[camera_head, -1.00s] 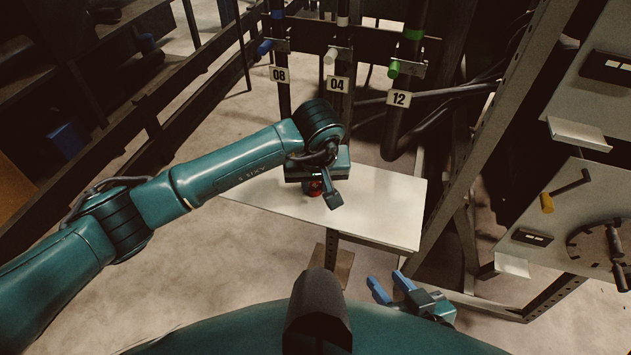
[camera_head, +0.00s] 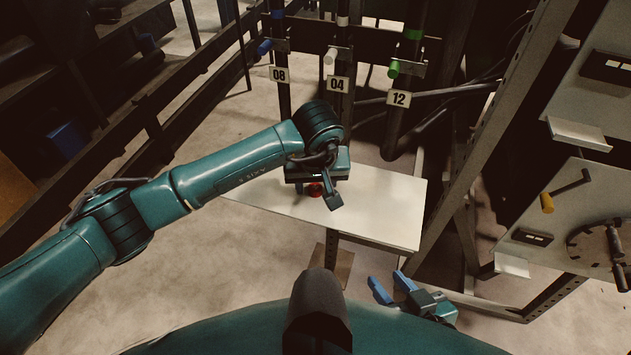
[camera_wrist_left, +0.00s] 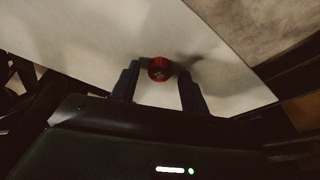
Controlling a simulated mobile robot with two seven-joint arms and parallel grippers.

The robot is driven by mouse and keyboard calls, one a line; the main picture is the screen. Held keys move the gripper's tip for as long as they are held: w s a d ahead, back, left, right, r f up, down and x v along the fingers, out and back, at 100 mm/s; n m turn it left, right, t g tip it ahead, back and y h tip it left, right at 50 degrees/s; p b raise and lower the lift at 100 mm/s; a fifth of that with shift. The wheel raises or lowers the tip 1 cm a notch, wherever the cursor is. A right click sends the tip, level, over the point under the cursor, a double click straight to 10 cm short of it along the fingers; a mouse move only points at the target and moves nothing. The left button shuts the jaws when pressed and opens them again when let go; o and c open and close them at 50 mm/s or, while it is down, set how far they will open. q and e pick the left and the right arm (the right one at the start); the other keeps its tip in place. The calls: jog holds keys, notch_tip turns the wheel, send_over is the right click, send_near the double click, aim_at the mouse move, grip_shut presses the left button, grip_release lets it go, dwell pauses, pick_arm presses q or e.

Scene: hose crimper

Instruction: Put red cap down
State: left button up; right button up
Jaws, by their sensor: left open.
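The red cap (camera_head: 315,190) is on the white table, below my left gripper (camera_head: 317,197). The fingers are open, with a gap visible on both sides of the cap. My right gripper (camera_head: 389,282) is low in the head view, away from the table, with its blue fingers apart and nothing between them.
The white table (camera_head: 385,205) is bare on its right side. Behind it hang hoses with blue, white and green ends, above labels 08 (camera_head: 279,75), 04 (camera_head: 338,85) and 12 (camera_head: 399,99). A metal frame with a panel and dial (camera_head: 597,243) stands at right.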

pick_arm(q)
jog(key=v, duration=1.2)
